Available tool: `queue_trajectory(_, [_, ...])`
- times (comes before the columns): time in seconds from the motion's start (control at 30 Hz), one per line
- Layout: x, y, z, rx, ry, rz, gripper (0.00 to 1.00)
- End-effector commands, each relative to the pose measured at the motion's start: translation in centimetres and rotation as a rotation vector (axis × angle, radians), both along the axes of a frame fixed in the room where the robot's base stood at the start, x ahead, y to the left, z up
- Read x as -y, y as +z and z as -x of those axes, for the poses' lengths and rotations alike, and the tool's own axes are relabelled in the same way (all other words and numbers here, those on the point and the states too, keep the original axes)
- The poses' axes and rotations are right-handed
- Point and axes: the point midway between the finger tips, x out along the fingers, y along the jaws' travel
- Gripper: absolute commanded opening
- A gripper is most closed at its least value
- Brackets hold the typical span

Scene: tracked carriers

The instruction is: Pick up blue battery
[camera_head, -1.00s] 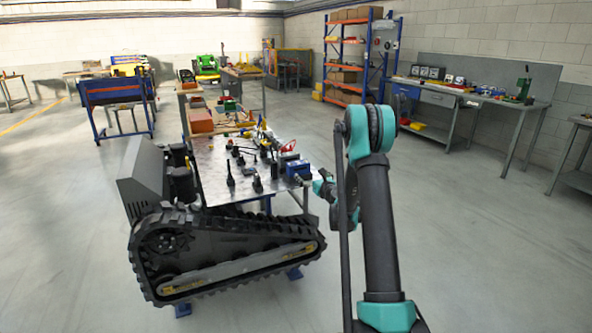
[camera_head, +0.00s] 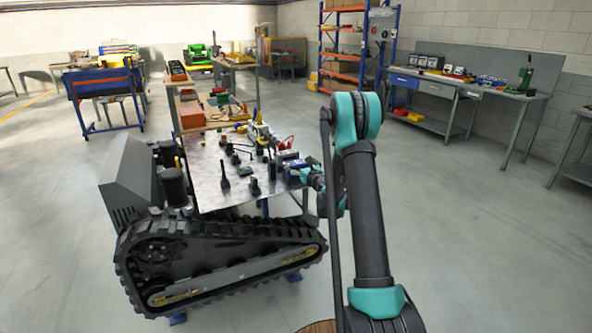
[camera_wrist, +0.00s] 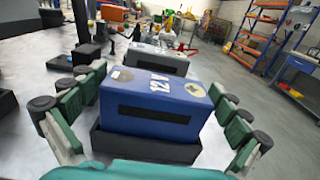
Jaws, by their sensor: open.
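The blue battery (camera_wrist: 155,103) with a "12 V" label sits in a dark tray (camera_wrist: 145,148) on the metal table, filling the middle of the wrist view. My gripper (camera_wrist: 152,122) is open, with its green and grey fingers to the left and right of the battery. I see a gap on the right side; on the left the fingertips look close to the battery, and I cannot tell whether they touch it. In the head view the battery (camera_head: 297,165) shows at the table's right edge, partly hidden by my gripper.
A grey block (camera_wrist: 157,60) stands right behind the battery. Dark tools (camera_head: 225,180) stand across the metal table (camera_head: 205,160). A tracked carrier (camera_head: 215,265) is at the table's near side. Open floor (camera_head: 470,240) lies to the right.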

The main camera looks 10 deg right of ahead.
Motion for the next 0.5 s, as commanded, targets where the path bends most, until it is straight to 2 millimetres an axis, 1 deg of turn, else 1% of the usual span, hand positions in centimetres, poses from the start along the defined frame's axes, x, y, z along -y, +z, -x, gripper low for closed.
queue_trajectory(0.13, [-0.01,0.01,0.01,0.0,0.0,0.0,1.0])
queue_trajectory(0.5, [-0.01,0.01,0.0,0.0,0.0,0.0,0.54])
